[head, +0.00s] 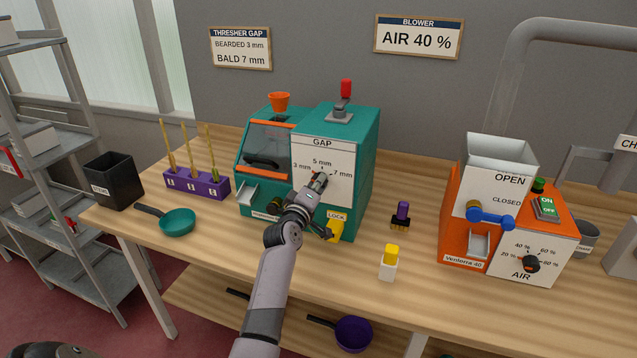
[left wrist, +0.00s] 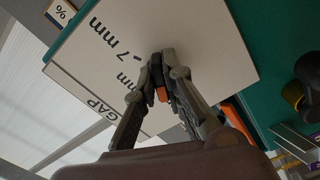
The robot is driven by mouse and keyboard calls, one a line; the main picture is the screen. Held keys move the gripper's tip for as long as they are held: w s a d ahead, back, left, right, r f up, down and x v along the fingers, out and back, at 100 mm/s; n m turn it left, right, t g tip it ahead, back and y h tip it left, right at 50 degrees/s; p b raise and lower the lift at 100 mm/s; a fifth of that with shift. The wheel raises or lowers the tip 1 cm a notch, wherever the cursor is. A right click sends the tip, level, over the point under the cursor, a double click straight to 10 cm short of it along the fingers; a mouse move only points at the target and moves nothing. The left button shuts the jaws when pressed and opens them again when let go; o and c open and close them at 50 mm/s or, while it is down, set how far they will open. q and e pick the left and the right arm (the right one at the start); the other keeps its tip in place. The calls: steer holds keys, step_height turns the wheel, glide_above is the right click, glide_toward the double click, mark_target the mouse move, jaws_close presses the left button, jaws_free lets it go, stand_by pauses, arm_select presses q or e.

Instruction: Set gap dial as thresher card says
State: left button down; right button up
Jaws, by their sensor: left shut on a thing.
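The thresher card (head: 241,48) on the back wall reads "BEARDED 3 mm" and "BALD 7 mm". The teal thresher (head: 362,140) carries a white GAP panel (head: 335,160) with marks for 3, 5 and 7 mm. My left gripper (head: 319,184) is at this panel, shut on the gap dial. In the left wrist view the fingers close on the dark dial with an orange part (left wrist: 161,94), near the "7 mm" print. The fingers hide most of the dial, and I cannot tell its exact setting. Three wheat ears (head: 187,145) stand in a purple rack (head: 197,185). My right gripper is out of view.
A yellow LOCK part (head: 336,228) sits below the panel, close to my left wrist. An orange blower (head: 455,225) stands at right. A purple-topped item (head: 401,214) and a yellow-topped white block (head: 389,262) stand between. A green pan (head: 177,222) lies at left.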

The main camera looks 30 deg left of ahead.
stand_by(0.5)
arm_select(q)
steer(key=c, duration=1.7)
jaws_free()
steer(key=v, duration=1.2)
